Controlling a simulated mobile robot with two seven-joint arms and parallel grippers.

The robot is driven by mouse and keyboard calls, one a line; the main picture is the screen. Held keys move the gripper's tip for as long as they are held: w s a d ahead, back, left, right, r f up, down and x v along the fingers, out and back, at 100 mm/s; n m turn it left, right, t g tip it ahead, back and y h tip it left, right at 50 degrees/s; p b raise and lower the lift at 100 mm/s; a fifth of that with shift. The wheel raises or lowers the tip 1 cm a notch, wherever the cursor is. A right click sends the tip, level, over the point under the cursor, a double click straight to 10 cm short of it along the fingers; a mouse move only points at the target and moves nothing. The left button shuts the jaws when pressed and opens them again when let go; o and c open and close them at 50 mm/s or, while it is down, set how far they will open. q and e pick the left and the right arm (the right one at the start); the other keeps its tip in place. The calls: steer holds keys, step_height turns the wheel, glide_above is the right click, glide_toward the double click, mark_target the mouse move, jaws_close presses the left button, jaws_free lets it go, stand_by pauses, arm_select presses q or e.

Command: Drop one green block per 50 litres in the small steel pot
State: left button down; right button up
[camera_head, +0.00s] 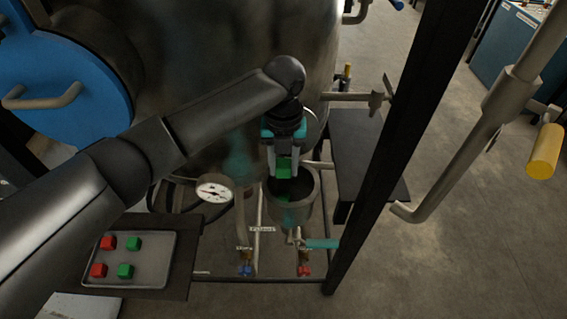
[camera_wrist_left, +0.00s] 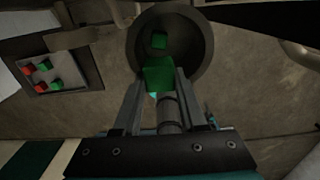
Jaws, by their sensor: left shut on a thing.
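My left gripper (camera_head: 284,168) is shut on a green block (camera_head: 284,172) and holds it over the mouth of the small steel pot (camera_head: 309,205). In the left wrist view the held green block (camera_wrist_left: 159,75) sits between the fingertips, at the near side of the pot's opening (camera_wrist_left: 207,48). Another green block (camera_wrist_left: 159,41) lies inside the pot. A round white dial gauge (camera_head: 214,191) is left of the pot; its reading is too small to tell. My right gripper is not in view.
A grey tray (camera_head: 152,277) at lower left holds two red blocks (camera_head: 108,243) and two green blocks (camera_head: 133,244). Valves with blue and red handles (camera_head: 304,271) and a teal lever (camera_head: 322,244) are below the pot. A dark post (camera_head: 395,130) stands to the right.

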mark_target(284, 166)
arm_select(q)
steer(key=shift+c, duration=1.9)
jaws_free()
step_height(284, 166, up, 12)
steer(key=b, duration=0.1)
